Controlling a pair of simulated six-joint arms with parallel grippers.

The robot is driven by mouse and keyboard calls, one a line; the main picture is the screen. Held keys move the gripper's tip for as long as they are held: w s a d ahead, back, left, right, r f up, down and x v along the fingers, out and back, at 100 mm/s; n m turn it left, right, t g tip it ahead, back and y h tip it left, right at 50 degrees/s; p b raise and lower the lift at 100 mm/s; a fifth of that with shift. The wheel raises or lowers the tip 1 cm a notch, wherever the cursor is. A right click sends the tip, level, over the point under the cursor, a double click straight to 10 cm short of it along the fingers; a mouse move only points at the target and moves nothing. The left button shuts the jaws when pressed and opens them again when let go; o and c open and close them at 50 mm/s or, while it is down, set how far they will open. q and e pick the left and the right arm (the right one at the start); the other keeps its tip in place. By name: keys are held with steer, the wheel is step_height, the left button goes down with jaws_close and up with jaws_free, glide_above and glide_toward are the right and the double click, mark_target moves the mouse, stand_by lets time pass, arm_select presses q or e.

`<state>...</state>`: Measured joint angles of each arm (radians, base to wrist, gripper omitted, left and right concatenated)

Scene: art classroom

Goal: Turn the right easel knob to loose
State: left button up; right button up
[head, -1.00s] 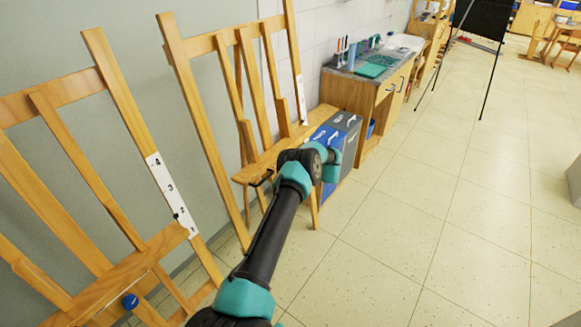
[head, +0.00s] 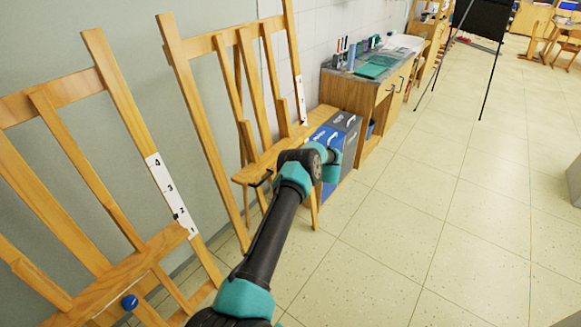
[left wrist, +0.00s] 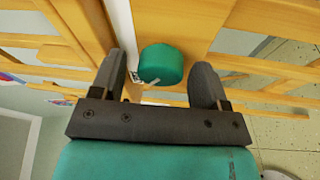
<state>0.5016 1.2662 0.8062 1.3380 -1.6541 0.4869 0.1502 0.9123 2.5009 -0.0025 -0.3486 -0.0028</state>
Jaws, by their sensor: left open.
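The right easel (head: 175,80) is wooden, with a white number strip on its right post, and stands left of centre in the head view. Its knob (left wrist: 161,63) is a round green cap with a pale mark near its lower edge, seen in the left wrist view. My left gripper (left wrist: 163,80) is open, with one dark finger on each side of the knob. I cannot tell whether either finger touches it. In the head view the tips of my left gripper (head: 262,179) show only in small part by the easel's ledge, and the knob is hidden. My right gripper is out of view.
Another easel (head: 118,95) with a blue knob (head: 130,301) stands at the left. Behind the right easel are a blue and grey box (head: 345,124) and a wooden cabinet (head: 350,92) with art supplies on top.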

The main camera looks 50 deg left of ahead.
arm_select(q)
steer(key=v, duration=1.7)
steer(key=shift+d+t, duration=0.15)
steer(key=shift+t, duration=0.15)
steer(key=w+d+f+m+t+h, duration=0.2)
steer(key=d+f+m+t, duration=0.35)
steer(key=m+t, duration=1.05)
steer(key=s+d+f+m+h, duration=0.4)
steer(key=s+d+m+h, duration=0.2)
steer(key=d+m+h, duration=0.35)
steer(key=s+d+m+g+h, duration=0.4)
steer(key=s+d+m, duration=0.2)
steer(key=s, duration=0.8)
steer(key=s+d+m+g+h, duration=0.4)
steer(key=s+d, duration=0.6)
steer(key=s, duration=0.5)
steer(key=shift+d+r+m, duration=0.3)
steer(key=shift+r+m, duration=0.1)
steer(key=shift+m, duration=0.55)
